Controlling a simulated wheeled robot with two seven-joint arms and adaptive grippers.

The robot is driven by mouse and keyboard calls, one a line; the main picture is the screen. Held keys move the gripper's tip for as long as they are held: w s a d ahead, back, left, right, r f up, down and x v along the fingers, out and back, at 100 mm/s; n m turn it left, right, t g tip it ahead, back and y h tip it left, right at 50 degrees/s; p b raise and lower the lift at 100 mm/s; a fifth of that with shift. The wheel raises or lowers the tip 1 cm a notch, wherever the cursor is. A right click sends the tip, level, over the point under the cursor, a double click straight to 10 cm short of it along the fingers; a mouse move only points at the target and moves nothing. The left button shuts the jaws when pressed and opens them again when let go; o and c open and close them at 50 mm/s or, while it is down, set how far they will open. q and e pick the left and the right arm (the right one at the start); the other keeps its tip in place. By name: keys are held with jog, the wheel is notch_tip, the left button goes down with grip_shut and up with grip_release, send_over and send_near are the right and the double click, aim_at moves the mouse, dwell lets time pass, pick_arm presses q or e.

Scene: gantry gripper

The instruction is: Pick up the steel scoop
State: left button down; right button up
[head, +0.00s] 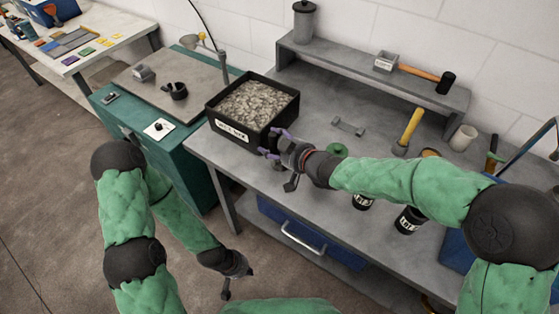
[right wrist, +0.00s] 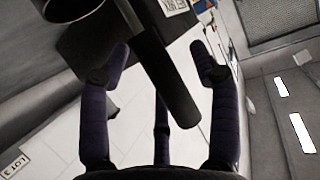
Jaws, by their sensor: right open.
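My right gripper (head: 273,143) is at the front right corner of a black bin of pale grains (head: 239,131), its fingers apart. In the right wrist view a dark, thick handle (right wrist: 165,75) lies between the spread fingers of this gripper (right wrist: 163,85), with space visible at both sides. A dark round cup-like part (right wrist: 72,8) shows at the top left. These look like parts of the steel scoop, but the frame cuts them off. I cannot make out the scoop in the head view. My left gripper (head: 236,283) hangs low in front of the bench, away from the bin.
The grey bench (head: 318,92) also holds a small grey bracket (head: 348,126), a yellow-handled hammer (head: 409,128), a green round item (head: 337,150) and dark labelled cups (head: 409,220). A raised shelf (head: 340,65) stands behind. A teal cabinet (head: 150,145) is at the left.

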jog(key=shift+c, duration=0.2)
jog(key=c, duration=1.1)
jog(key=shift+r, duration=0.1)
